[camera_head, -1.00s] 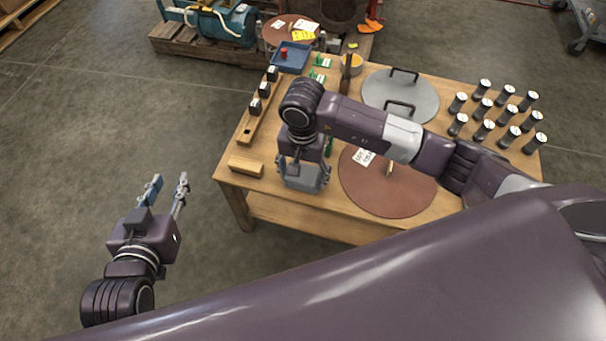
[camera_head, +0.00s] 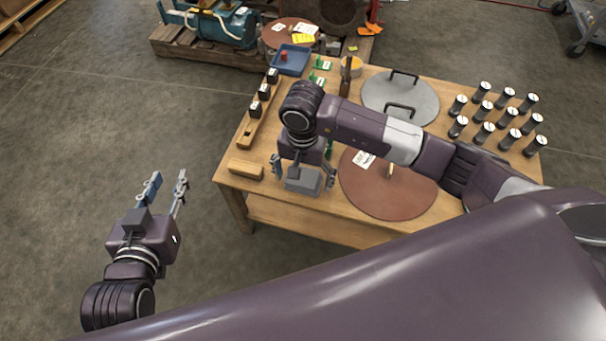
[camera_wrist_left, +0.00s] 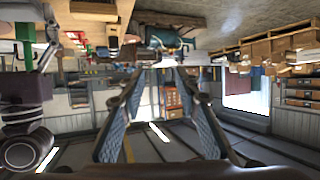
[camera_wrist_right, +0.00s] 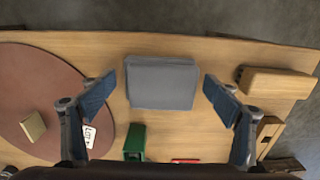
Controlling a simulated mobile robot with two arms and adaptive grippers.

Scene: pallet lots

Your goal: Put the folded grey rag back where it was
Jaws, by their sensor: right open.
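The folded grey rag (camera_wrist_right: 161,83) lies flat on the wooden table near its front edge, a flat rectangular stack of layers. In the head view the rag (camera_head: 302,181) shows just below my right gripper (camera_head: 304,176). In the right wrist view my right gripper (camera_wrist_right: 158,98) is open, its fingers on either side of the rag with gaps between, not touching it. My left gripper (camera_head: 168,186) is open and empty over the floor left of the table; the left wrist view shows its fingers (camera_wrist_left: 158,88) apart.
A brown round disc (camera_head: 372,196) with a tag lies right of the rag, and a wooden block (camera_head: 246,169) lies to its left. A green item (camera_wrist_right: 134,142) is close by. Several dark cylinders (camera_head: 484,131) stand at the right. A grey lid (camera_head: 385,98) lies at the back.

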